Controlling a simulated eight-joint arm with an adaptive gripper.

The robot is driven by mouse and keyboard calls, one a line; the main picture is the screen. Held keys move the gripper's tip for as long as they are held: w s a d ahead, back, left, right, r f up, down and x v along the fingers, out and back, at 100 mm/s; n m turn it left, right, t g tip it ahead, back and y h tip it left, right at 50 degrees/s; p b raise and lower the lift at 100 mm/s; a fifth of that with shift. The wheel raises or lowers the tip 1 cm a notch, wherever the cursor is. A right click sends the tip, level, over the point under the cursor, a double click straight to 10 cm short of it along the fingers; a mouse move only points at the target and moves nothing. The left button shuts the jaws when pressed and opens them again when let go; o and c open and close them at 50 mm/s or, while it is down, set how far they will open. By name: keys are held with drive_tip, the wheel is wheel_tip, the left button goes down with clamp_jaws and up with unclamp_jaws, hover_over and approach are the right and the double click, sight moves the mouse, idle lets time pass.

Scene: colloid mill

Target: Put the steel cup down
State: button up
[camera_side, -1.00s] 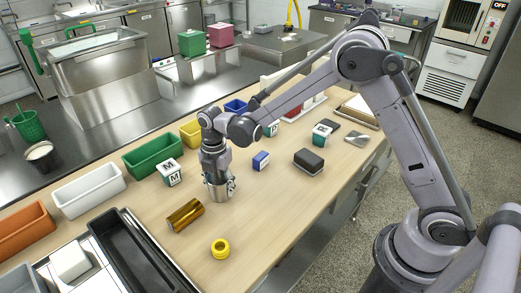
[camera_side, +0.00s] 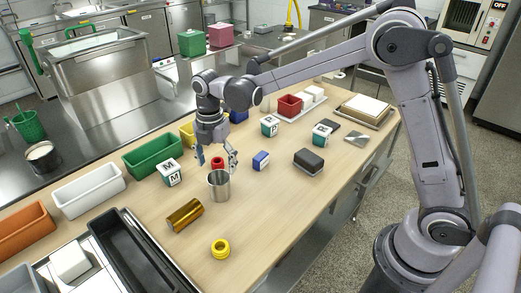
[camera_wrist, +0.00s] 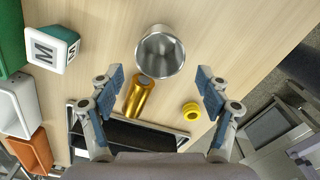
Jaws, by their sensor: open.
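The steel cup (camera_side: 219,186) stands upright on the wooden table, with its open mouth up. In the wrist view the cup (camera_wrist: 161,53) shows its empty inside, ahead of and between the fingertips. My gripper (camera_side: 216,160) is open and apart from the cup, above and slightly behind it in the side view. Its blue-padded fingers are spread wide in the wrist view (camera_wrist: 160,82), with nothing held between them.
A gold cylinder (camera_side: 185,215) lies near the cup, and a yellow ring (camera_side: 220,249) lies closer to the front. A lettered cube (camera_side: 170,173) is to the left. A small red object (camera_side: 217,162) is behind the cup.

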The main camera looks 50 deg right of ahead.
drive_tip(key=s+d+r+m+t, duration=0.3)
drive_tip(key=s+d+r+m, duration=0.3)
drive_tip(key=s+r+m, duration=0.35)
drive_tip(key=s+d+f+m+t, duration=0.1)
drive_tip(key=s+d+m+t, duration=0.3)
drive_tip(key=s+m, duration=0.6)
drive_tip(key=m, duration=0.3)
drive_tip(key=shift+f, duration=0.35)
drive_tip(key=shift+s, duration=0.1)
